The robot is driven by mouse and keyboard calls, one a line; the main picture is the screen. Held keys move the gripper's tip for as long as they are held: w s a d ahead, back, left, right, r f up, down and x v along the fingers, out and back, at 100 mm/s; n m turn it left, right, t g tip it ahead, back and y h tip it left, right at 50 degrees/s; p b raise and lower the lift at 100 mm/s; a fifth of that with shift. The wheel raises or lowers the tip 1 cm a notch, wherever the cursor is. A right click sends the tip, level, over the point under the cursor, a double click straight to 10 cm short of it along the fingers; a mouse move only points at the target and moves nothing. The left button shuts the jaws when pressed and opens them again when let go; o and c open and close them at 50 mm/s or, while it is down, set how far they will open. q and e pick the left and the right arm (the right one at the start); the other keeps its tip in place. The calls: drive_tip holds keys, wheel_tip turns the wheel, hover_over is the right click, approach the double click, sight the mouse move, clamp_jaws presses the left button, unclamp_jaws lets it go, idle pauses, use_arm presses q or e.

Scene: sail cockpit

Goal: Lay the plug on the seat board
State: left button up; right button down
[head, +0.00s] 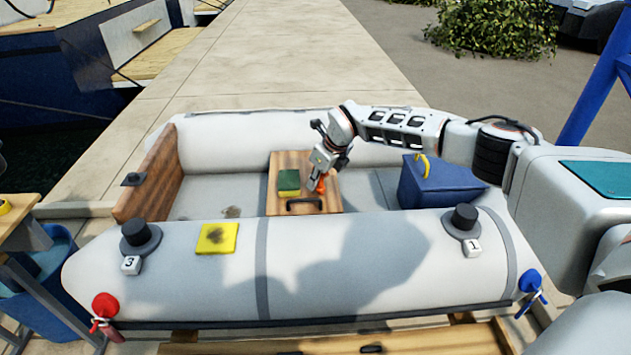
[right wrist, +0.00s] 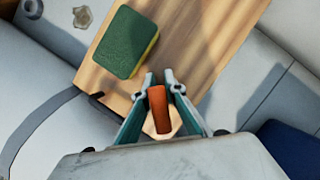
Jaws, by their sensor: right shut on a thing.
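The seat board (head: 288,161) is a wooden board with a dark handle, lying across the inside of the grey inflatable boat. My right gripper (head: 317,182) is over the right part of the board, pointing down. In the right wrist view, its fingers (right wrist: 158,82) are shut on an orange plug (right wrist: 158,108), which sits between them. The plug also shows as an orange spot in the head view (head: 320,187). The board (right wrist: 205,45) lies beneath it; I cannot tell whether the plug touches it. My left gripper is not in view.
A green and yellow sponge (head: 289,181) lies on the board, left of my gripper. A blue box (head: 433,188) with a yellow handle stands to the right. A yellow pad (head: 217,239) lies on the near tube, between valves (head: 141,235) and (head: 463,221).

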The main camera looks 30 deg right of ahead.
sight(329, 173)
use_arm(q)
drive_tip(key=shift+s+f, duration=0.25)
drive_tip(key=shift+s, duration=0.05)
use_arm(e)
drive_tip(key=c, duration=2.1)
unclamp_jaws()
drive_tip(key=shift+f, duration=0.1)
